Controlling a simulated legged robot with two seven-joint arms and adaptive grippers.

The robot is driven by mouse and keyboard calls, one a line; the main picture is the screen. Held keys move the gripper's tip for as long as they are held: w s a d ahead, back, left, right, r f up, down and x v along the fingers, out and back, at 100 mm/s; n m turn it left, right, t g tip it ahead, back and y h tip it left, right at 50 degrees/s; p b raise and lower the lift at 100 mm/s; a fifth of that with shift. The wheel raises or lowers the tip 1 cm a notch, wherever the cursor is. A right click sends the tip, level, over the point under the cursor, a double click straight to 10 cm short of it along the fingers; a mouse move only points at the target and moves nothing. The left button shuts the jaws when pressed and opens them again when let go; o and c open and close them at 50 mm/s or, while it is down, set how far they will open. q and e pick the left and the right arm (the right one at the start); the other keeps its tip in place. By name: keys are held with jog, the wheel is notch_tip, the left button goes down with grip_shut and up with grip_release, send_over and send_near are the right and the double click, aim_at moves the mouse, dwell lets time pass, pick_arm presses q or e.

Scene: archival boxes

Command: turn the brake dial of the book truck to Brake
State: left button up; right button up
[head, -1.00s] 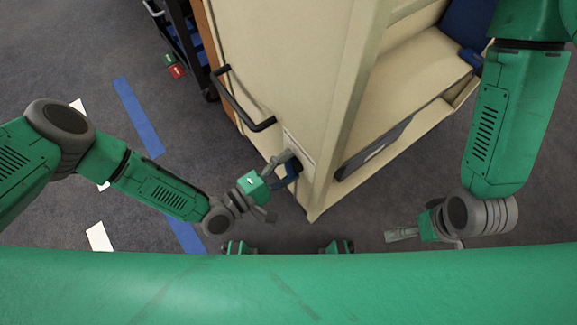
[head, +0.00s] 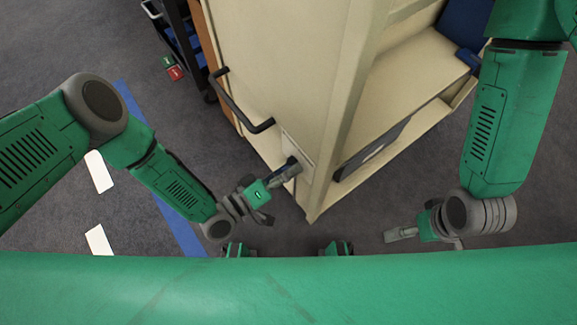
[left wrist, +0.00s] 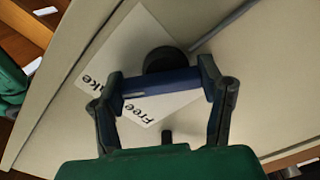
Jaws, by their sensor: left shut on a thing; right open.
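The cream book truck (head: 285,65) stands in front of me, its end panel facing my left arm. Its brake dial (head: 291,161) is low on that panel, mostly hidden by my left gripper (head: 284,174). In the left wrist view, the dial's blue bar (left wrist: 162,83) lies between the two fingers, which are shut on it, with a dark round hub (left wrist: 165,60) behind. A white label (left wrist: 138,50) reads "Free" and, partly covered, "ake". I cannot tell exactly which word the dial points to. My right gripper (head: 402,235) is open and empty, right of the truck.
A black handle (head: 240,105) juts from the truck's end panel above the dial. A dark cart (head: 185,40) stands behind at the left. Small red and green blocks (head: 172,69) lie near it. Blue and white floor markings (head: 98,172) are at the left.

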pick_arm(q)
jog(key=shift+s+a+f+m, duration=0.1)
jog(key=shift+s+f+m, duration=0.2)
jog(key=shift+m, duration=0.2)
jog(key=o, duration=1.2)
jog(key=shift+c, duration=0.2)
jog(key=shift+w, duration=0.15)
jog(key=shift+r, duration=0.1)
jog(key=v, duration=1.2)
